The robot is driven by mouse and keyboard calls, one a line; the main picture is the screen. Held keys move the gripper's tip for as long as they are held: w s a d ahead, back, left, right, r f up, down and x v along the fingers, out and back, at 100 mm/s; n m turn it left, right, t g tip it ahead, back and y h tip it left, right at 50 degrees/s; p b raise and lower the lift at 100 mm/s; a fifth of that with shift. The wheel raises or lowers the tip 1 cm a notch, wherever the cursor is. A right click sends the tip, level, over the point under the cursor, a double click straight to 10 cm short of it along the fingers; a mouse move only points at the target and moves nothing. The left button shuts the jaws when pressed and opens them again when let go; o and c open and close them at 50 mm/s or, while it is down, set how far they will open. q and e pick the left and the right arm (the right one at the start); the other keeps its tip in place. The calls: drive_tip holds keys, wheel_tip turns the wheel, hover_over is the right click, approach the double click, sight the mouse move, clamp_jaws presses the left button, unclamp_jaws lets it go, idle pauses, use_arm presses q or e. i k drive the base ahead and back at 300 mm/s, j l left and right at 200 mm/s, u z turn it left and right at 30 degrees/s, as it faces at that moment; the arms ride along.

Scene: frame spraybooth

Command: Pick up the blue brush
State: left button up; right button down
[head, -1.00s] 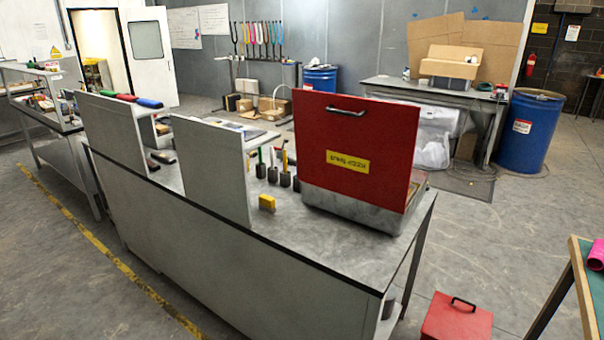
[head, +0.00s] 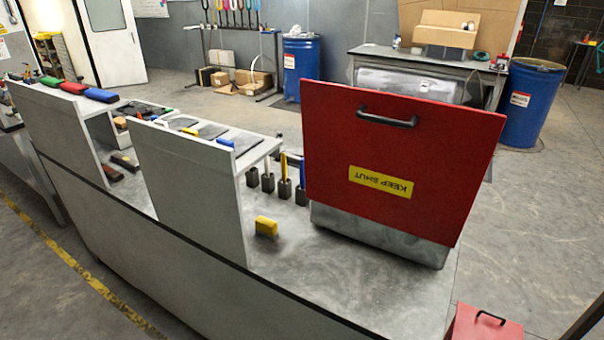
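Several dark upright holders or bristle blocks stand in a row on the bench beside the red panel, with brush-like handles of different colours. One at the right end of the row, with a blue handle (head: 302,174), is partly hidden by the red panel. A blue block-like item (head: 101,95) lies on top of the left grey shelf unit, beside a green and a red one. A small blue item (head: 225,142) lies on the second shelf unit. I cannot tell for certain which of these is the blue brush. Neither of my grippers is in view.
A red panel (head: 400,160) with a black handle and a "KEEP SHUT" label stands upright over a metal box on the bench (head: 340,285). A yellow block (head: 266,226) sits on the bench. A red box (head: 483,325) is at lower right. Blue drums stand behind.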

sight(302, 176)
drive_tip(key=i+j+z, duration=0.25)
drive_tip(key=i+j, duration=0.9)
drive_tip(key=j, duration=0.1)
